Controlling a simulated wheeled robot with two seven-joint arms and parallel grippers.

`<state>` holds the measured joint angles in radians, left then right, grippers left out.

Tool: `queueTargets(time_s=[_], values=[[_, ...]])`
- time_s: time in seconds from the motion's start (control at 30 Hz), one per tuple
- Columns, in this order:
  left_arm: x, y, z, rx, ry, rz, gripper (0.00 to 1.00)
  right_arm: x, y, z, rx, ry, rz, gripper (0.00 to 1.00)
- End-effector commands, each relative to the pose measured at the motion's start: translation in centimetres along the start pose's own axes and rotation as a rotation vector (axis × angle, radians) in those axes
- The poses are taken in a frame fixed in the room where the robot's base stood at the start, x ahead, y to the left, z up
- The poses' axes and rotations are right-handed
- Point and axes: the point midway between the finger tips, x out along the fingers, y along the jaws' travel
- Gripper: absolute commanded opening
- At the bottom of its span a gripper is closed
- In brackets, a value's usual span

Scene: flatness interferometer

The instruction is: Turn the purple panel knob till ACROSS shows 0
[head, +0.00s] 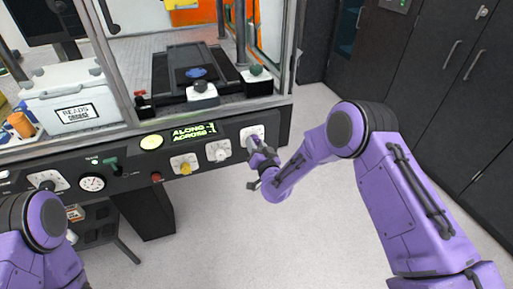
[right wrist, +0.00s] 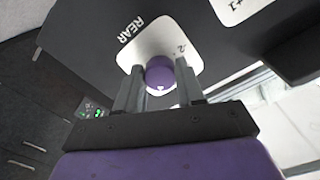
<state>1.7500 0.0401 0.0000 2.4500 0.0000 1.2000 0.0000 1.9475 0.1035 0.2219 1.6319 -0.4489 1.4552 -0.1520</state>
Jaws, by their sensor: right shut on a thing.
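The purple panel knob (right wrist: 160,71) sits on a white plate marked REAR (right wrist: 134,29). My right gripper (right wrist: 160,84) has one finger on each side of the knob and is shut on it. In the head view my right gripper (head: 257,152) reaches the right end of the front panel and hides the knob. The green-lettered display (head: 193,132) shows lines ALONG and ACROSS. The values beside them are too small to read surely. My left gripper is out of view.
On the panel are a white knob (head: 218,151), a yellow knob (head: 184,163), a red button (head: 156,177) and a round dial (head: 92,183). A white box marked BEADS (head: 72,98) stands at the left. Dark cabinets (head: 430,70) line the right.

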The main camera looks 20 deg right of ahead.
Motion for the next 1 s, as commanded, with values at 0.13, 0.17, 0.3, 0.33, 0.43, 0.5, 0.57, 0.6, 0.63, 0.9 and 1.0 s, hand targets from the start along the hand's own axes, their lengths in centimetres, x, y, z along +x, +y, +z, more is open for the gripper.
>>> queueTargets(time_s=[0.13,0.17,0.3,0.33,0.43,0.5,0.57,0.6,0.63,0.9,1.0], values=[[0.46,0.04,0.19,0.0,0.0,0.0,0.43,-0.05,0.14,0.16,0.064,-0.003,0.002,0.07],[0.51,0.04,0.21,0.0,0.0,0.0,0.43,-0.05,0.14,0.16,0.075,-0.003,0.002,0.07],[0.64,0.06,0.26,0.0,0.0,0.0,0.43,-0.07,0.1,0.16,0.11,-0.005,0.002,0.07],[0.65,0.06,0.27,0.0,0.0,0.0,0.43,-0.08,0.09,0.16,0.115,-0.005,0.002,0.07],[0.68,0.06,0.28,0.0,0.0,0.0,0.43,-0.09,0.07,0.16,0.124,-0.006,0.002,0.07],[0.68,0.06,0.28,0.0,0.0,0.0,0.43,-0.1,0.06,0.15,0.127,-0.007,0.002,0.07],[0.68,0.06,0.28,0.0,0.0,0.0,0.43,-0.1,0.06,0.16,0.128,-0.007,0.002,0.07],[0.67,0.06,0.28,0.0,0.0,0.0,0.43,-0.1,0.06,0.16,0.128,-0.007,0.002,0.07],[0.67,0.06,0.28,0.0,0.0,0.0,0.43,-0.1,0.06,0.16,0.128,-0.007,0.002,0.07],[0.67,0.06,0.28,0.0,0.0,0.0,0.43,-0.1,0.05,0.16,0.127,-0.007,0.001,0.63],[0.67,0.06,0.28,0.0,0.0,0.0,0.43,-0.07,0.02,0.13,0.127,-0.006,0.001,0.63]])
